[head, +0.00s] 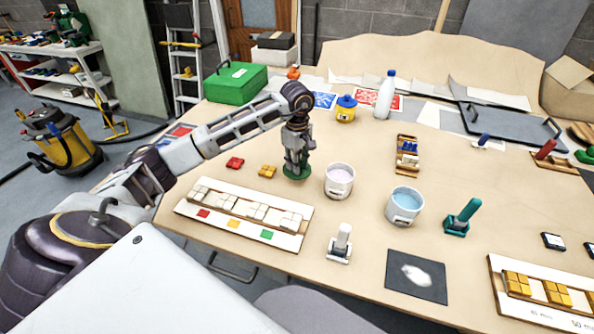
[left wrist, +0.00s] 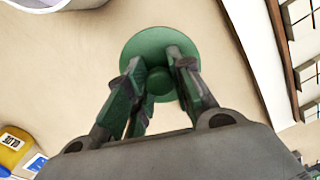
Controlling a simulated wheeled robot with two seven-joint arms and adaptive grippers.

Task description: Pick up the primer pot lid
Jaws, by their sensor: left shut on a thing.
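The lid (head: 297,175) is a green disc, left of the pot with pale pink contents (head: 339,190). My left gripper (head: 297,160) points down over it. In the left wrist view the lid (left wrist: 139,48) is a round green plate with a central knob (left wrist: 158,81), and the fingers of my left gripper (left wrist: 159,84) are shut on that knob. I cannot tell whether the lid touches the table or hangs slightly above it. A second open pot with blue contents (head: 404,212) stands to the right. My right gripper is not in view.
A mosaic tray (head: 240,222) lies in front of the lid. A yellow glue bottle (head: 346,110) and a white bottle (head: 386,98) stand behind. A white-handled tool (head: 341,245) stands nearer.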

